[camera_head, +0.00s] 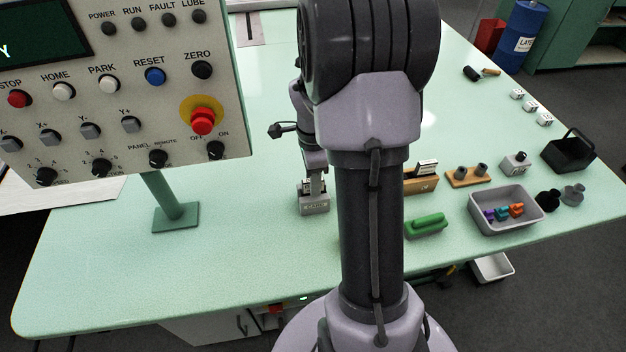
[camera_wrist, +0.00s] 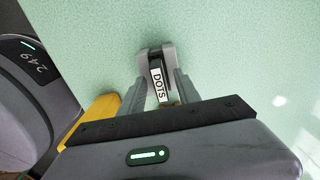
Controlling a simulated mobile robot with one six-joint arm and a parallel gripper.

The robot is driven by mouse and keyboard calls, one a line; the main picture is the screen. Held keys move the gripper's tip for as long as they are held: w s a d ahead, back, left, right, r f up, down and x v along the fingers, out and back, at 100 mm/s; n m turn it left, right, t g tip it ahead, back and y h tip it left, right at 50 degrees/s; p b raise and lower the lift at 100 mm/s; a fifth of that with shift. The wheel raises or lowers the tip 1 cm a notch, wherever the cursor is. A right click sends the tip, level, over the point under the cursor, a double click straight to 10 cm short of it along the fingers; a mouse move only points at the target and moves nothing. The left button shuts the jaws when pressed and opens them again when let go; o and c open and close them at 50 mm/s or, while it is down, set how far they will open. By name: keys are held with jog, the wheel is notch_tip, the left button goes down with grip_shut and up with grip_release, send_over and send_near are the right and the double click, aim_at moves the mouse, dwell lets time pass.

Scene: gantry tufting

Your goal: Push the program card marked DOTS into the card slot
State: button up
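The program card marked DOTS (camera_wrist: 158,86) shows its white label between the two fingers of my gripper (camera_wrist: 160,92) in the wrist view. The fingers appear closed on it. The card's far end meets the grey card slot block (camera_wrist: 169,53), which shows just beyond the fingertips. How deep the card sits in the slot is hidden. In the head view, my gripper (camera_head: 316,188) points down at the grey slot block (camera_head: 315,206) on the green table, and the card there is too small to make out.
A control panel (camera_head: 110,140) stands on a post at the left. To the right are a green handled block (camera_head: 426,225), a wooden card holder (camera_head: 421,187), a grey bin (camera_head: 507,226) with coloured pieces and a black basket (camera_head: 568,153). The table left of the slot is clear.

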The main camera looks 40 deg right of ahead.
notch_tip(320, 180, up, 17)
jog(key=p, duration=0.6)
jog(key=shift+f, duration=0.2)
jog(key=s+a+r+n+t, duration=0.2)
jog(key=a+r+n, duration=0.3)
jog(key=a, duration=0.4)
jog(key=s+a+r+n+t, duration=0.2)
jog(key=s+a+r+n, duration=0.1)
jog(key=a+n, duration=0.55)
jog(key=s+a+n+t+y+b, duration=0.1)
jog(key=s+a+n+y, duration=0.1)
jog(key=s+a+n, duration=0.4)
jog(key=s+a, duration=0.1)
jog(key=a, duration=0.3)
jog(key=shift+s+n+t, duration=0.2)
jog(key=shift+n+t, duration=0.15)
jog(key=shift+t, duration=0.05)
jog(key=shift+d, duration=0.1)
